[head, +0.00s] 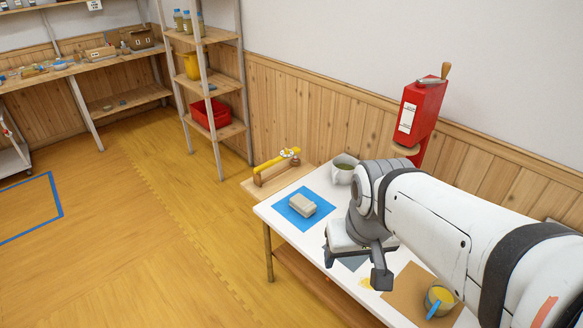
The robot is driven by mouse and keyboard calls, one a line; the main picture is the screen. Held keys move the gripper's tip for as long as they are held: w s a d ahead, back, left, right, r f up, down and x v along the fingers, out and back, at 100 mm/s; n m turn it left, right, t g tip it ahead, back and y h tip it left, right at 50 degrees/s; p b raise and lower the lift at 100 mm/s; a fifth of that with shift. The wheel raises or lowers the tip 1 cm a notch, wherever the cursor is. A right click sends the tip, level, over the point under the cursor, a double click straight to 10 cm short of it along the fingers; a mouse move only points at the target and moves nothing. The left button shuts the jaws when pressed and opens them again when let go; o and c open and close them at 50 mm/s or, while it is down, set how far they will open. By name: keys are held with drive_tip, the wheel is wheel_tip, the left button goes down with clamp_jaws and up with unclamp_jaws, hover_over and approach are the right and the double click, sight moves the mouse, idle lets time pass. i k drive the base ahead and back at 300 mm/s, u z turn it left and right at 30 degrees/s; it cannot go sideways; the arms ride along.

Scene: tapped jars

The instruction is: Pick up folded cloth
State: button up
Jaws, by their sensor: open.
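A beige folded cloth (302,205) lies on a blue square mat (288,218) near the left end of the white table. It looks like a small layered block. My gripper (355,268) is open, to the right of the cloth and apart from it. It hangs over a grey mat (354,263) with its fingers pointing down. My arm and gripper hide part of the table's middle, so I cannot tell whether anything lies between the fingers.
On the white table (307,239), a pale mug (343,174) stands behind the cloth. A cup of yellow stuff (438,299) stands on a brown mat (409,283), near a yellow patch (366,284). A red dispenser (420,108) rises behind. The floor at left is clear.

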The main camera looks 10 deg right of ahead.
sight(306, 208)
drive_tip(key=z, duration=0.55)
drive_tip(key=k, duration=0.15)
drive_tip(key=u, duration=2.3)
drive_tip(key=i, duration=2.15)
drive_tip(key=z, duration=2.9)
drive_tip(key=i, duration=0.95)
drive_tip(key=z, duration=0.05)
